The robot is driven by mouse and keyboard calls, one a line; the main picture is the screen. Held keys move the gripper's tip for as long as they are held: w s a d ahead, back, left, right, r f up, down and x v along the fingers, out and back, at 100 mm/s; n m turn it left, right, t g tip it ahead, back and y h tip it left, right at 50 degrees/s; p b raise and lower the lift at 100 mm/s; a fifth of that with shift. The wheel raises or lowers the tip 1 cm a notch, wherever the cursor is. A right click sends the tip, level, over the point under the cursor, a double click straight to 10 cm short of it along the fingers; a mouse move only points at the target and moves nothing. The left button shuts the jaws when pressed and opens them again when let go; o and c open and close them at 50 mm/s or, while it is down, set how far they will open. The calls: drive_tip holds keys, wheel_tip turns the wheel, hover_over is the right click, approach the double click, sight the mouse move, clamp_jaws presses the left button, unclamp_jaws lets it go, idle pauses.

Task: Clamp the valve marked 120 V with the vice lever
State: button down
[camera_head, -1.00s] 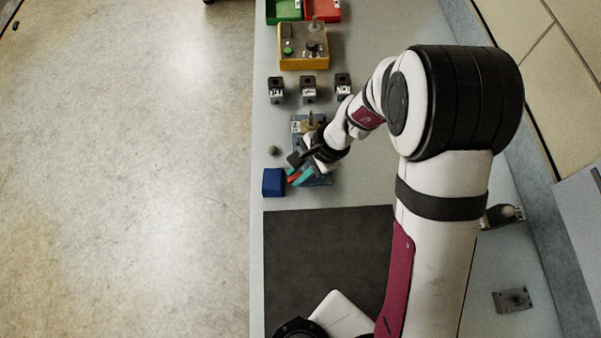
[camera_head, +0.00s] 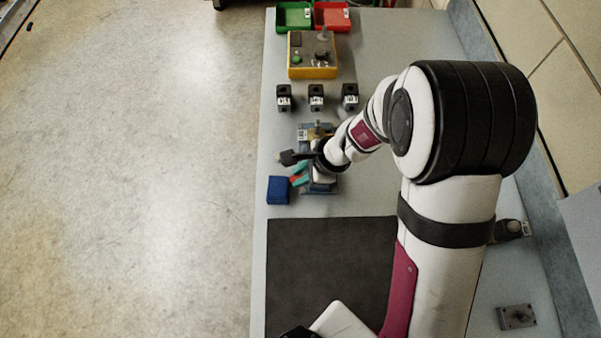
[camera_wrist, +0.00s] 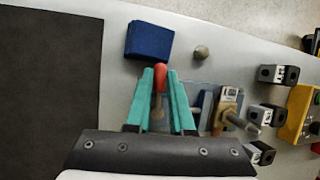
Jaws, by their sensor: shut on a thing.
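My gripper (camera_wrist: 161,98) has teal fingers closed around the vice lever, whose red end (camera_wrist: 160,78) sticks out between the fingertips in the wrist view. In the head view my gripper (camera_head: 299,176) is low over the bench beside the vice, and my wrist hides much of it. The vice (camera_wrist: 205,103) has a blue-grey base. A brass-coloured valve with a white label (camera_wrist: 229,95) sits at the vice; I cannot read the label or tell how tightly it is held. Three dark valves with white labels (camera_head: 284,97) (camera_head: 316,97) (camera_head: 350,96) stand in a row behind; their markings are unreadable.
A blue block (camera_head: 279,190) lies close left of my gripper. A small round knob (camera_wrist: 201,53) is near the vice. A yellow control box (camera_head: 313,55), a green bin (camera_head: 294,17) and a red bin (camera_head: 332,16) stand farther back. A dark mat (camera_head: 330,270) lies in front.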

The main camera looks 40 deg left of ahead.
drive_tip(key=c, duration=0.8)
unclamp_jaws()
drive_tip(key=v, duration=1.5)
drive_tip(key=shift+w+d+r, duration=0.15)
drive_tip(key=shift+r, duration=0.2)
